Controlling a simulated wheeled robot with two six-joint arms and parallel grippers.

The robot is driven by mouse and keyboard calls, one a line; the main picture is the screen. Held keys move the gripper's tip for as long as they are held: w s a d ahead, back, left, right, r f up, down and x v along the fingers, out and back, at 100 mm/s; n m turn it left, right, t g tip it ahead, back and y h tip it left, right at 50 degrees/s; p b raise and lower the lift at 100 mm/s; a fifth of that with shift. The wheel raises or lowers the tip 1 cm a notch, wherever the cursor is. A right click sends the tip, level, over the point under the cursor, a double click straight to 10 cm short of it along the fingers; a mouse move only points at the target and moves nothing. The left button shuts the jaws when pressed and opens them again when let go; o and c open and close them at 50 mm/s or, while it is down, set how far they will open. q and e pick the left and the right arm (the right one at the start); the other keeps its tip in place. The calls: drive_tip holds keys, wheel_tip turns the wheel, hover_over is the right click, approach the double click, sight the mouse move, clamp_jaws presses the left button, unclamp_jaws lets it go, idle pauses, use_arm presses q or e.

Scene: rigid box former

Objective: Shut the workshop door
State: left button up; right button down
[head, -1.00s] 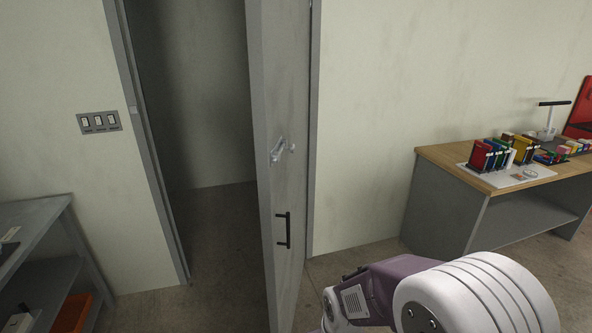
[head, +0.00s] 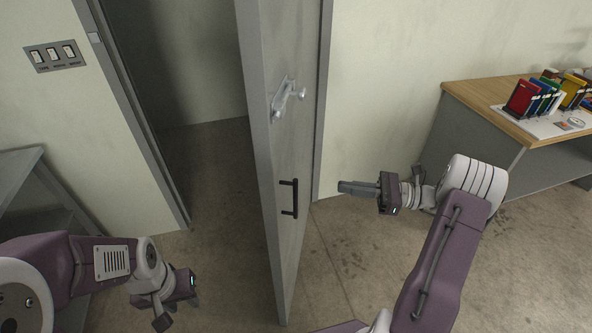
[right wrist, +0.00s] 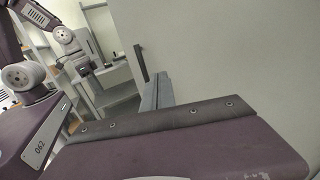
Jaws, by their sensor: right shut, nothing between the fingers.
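The grey workshop door (head: 297,150) stands open in the head view, its free edge facing me and the dark doorway (head: 200,150) showing to its left. Its visible face carries a metal lever handle (head: 288,97) and, lower, a black pull handle (head: 288,198). My right gripper (head: 342,187) is shut and empty, to the right of the door and apart from it, pointing left. Its fingers show in the right wrist view (right wrist: 157,92), with the black pull handle (right wrist: 141,62) beyond. My left gripper (head: 176,307) is low, left of the door; its finger gap is unclear.
A wooden-topped workbench (head: 465,98) with coloured binders stands at the right. A grey shelf unit (head: 22,180) stands at the left, below a switch panel (head: 54,56). Bare floor (head: 340,260) lies right of the door.

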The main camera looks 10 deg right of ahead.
sight(295, 182)
drive_tip(key=x, duration=0.4)
drive_tip(key=p+x, duration=0.1)
drive_tip(key=x, duration=0.9)
drive_tip(key=shift+s+a+p, duration=0.25)
drive_tip(key=shift+p, duration=0.1)
